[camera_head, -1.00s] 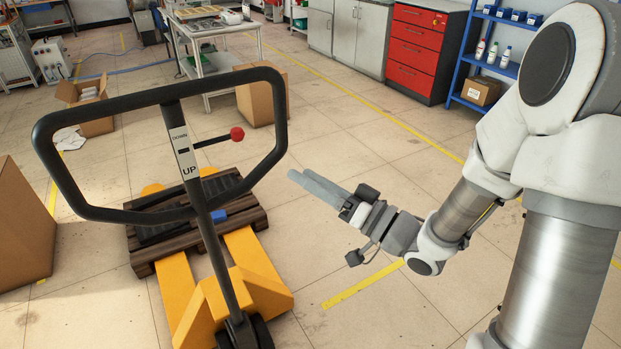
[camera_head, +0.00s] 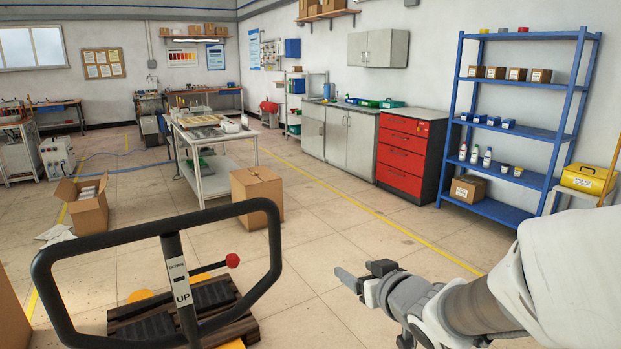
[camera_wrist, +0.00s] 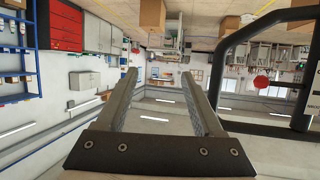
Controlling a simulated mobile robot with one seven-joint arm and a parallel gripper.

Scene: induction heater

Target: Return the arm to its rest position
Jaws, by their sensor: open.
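My gripper (camera_head: 350,281) is in the lower right of the head view, in front of my white and grey arm, held out over bare floor and pointing left. In the wrist view my gripper (camera_wrist: 157,95) shows two long fingers spread well apart with nothing between them. The wrist view shows the room upside down. The pallet jack's black handle loop (camera_head: 160,228) is left of my gripper in the head view, with a clear gap between them. The handle also shows at the right of the wrist view (camera_wrist: 226,50).
A wooden pallet (camera_head: 240,328) lies behind the handle. A cardboard box (camera_head: 257,203) stands by a white table (camera_head: 219,160). A red drawer cabinet (camera_head: 403,150) and a blue shelf (camera_head: 520,133) stand along the right wall. The floor right of the handle is clear.

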